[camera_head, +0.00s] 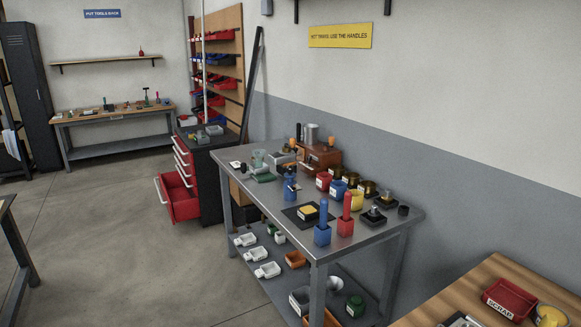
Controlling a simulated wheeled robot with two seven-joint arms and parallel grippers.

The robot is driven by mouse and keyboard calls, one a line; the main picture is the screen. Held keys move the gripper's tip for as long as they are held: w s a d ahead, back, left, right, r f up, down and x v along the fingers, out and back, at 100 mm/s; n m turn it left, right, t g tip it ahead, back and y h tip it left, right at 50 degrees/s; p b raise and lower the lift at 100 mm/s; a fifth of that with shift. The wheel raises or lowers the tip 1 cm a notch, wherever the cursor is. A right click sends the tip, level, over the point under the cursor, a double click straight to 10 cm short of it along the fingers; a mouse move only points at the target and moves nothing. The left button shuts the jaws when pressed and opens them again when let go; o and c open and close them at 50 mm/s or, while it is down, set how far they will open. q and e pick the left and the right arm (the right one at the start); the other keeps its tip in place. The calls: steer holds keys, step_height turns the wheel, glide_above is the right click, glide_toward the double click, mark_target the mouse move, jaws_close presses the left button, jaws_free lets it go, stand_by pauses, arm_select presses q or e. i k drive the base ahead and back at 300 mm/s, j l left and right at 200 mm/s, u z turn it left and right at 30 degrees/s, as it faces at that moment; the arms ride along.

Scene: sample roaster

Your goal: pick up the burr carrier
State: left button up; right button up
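A burr carrier cannot be picked out with certainty at this distance. Two small metal-topped parts on dark square bases, one nearer (374,215) and one farther back (387,199), stand at the right end of the grey metal workbench (352,242). A small black round piece (403,210) lies beside them. A blue block with a tall handle (322,228) and a red one (345,220) stand at the bench's front edge. Neither of my grippers is in view.
A brown wooden machine (320,157) stands at the bench's back, near several coloured cups. A yellow-topped item (308,211) lies on a dark mat. The red tool cabinet has an open drawer (181,203). A wooden table with a red scrap tray (509,299) is at lower right. Floor at left is clear.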

mark_target(290, 187)
steer(key=i+j+z, duration=0.1)
steer(key=z, duration=0.3)
steer(key=i+j+z, duration=0.15)
steer(key=z, duration=0.25)
steer(key=i+j+z, duration=0.1)
steer(key=z, duration=0.3)
steer(key=i+j+z, duration=0.25)
steer(key=j, duration=0.4)
steer(key=j+z, duration=0.2)
steer(key=j, duration=0.4)
steer(key=i+j+z, duration=0.1)
steer(key=j+z, duration=0.15)
steer(key=j, duration=0.45)
steer(key=i+j, duration=0.1)
steer(key=j, duration=1.4)
steer(key=i+j+z, duration=0.1)
steer(key=j, duration=1.35)
